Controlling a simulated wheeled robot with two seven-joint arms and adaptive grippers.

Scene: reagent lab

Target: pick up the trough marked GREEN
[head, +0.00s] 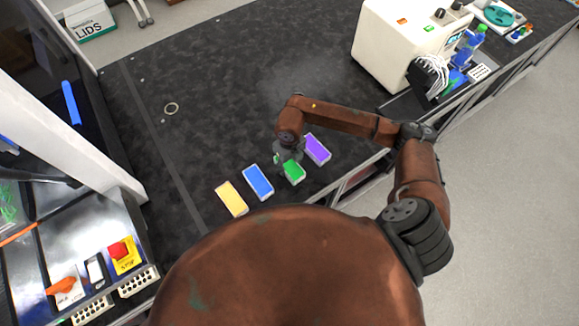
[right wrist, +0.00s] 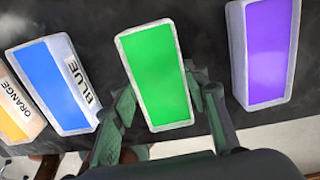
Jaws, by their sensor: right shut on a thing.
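The green trough (head: 293,171) is a white-walled rectangular tray with a green top face, in the row of coloured troughs on the dark bench. In the right wrist view the same green trough (right wrist: 160,75) fills the middle. My right gripper (head: 286,157) reaches down over it, with one finger on each long side. In the right wrist view my right gripper (right wrist: 168,100) is shut on its near part. No lettering shows on the green trough. I cannot tell whether it is clear of the bench. My left gripper is not in view.
The blue trough (head: 258,182), marked BLUE, and the orange trough (head: 232,198), marked ORANGE, lie to the left. The purple trough (head: 317,149) lies close on the right. A white machine (head: 392,50) stands at the back right. The bench beyond the troughs is mostly clear.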

